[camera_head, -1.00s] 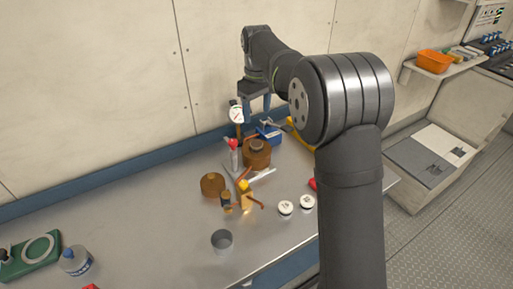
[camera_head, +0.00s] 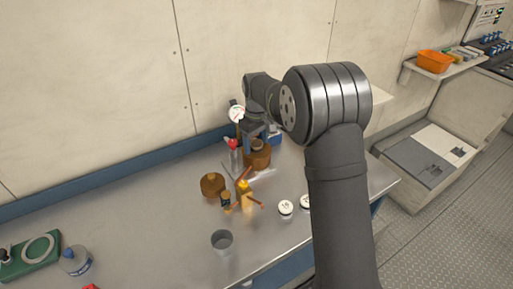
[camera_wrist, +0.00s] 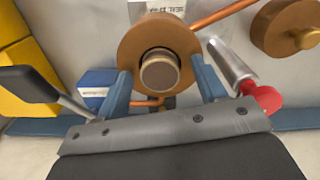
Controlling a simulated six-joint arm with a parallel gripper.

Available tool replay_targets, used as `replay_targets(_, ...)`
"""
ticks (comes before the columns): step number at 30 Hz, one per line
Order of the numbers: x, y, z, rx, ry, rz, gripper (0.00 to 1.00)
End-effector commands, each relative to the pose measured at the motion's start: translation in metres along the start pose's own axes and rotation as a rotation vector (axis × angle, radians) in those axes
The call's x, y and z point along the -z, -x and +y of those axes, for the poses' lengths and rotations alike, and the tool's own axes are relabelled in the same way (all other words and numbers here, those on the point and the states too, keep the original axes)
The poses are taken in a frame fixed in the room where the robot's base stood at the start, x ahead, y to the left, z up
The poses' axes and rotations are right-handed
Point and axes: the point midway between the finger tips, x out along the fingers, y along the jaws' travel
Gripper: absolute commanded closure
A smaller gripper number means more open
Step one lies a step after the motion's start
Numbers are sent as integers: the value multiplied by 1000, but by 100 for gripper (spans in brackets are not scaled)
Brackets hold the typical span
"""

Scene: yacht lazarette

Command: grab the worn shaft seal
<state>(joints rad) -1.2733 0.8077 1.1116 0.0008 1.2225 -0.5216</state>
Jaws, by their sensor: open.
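I take the worn shaft seal to be the short grey-brown cylinder (camera_wrist: 160,72) with a brassy rim, on top of a round brown block (camera_wrist: 138,40); I cannot be sure. In the head view the block (camera_head: 261,162) stands near the back of the bench, with the small cylinder (camera_head: 257,145) on it. My gripper (camera_wrist: 161,68) is open and empty. Its blue fingers lie left and right of the cylinder in the wrist view, apart from it. I cannot tell how far above it they are. In the head view my gripper (camera_head: 258,137) is over the block.
A second brown block (camera_head: 212,186) with a brass knob stands to the left. A dial gauge (camera_head: 237,114), a red-tipped tool (camera_wrist: 262,98) and a blue box (camera_wrist: 96,84) are close by. A metal cup (camera_head: 222,242) stands in front. The bench's left middle is clear.

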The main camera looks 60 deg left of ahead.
Motion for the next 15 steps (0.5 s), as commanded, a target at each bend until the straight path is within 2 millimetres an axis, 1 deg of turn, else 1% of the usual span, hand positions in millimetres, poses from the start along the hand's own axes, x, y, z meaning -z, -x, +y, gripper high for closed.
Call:
replay_targets(4, 0, 0, 0, 0, 0, 0, 36)
replay_targets(5, 0, 0, 0, 0, 0, 0, 38)
replay_targets(6, 0, 0, 0, 0, 0, 0, 45)
replay_targets(8, 0, 0, 0, 0, 0, 0, 57)
replay_targets(9, 0, 0, 0, 0, 0, 0, 65)
replay_targets(11, 0, 0, 0, 0, 0, 0, 77)
replay_targets(12, 0, 0, 0, 0, 0, 0, 84)
replay_targets(15, 0, 1, 0, 0, 0, 0, 85)
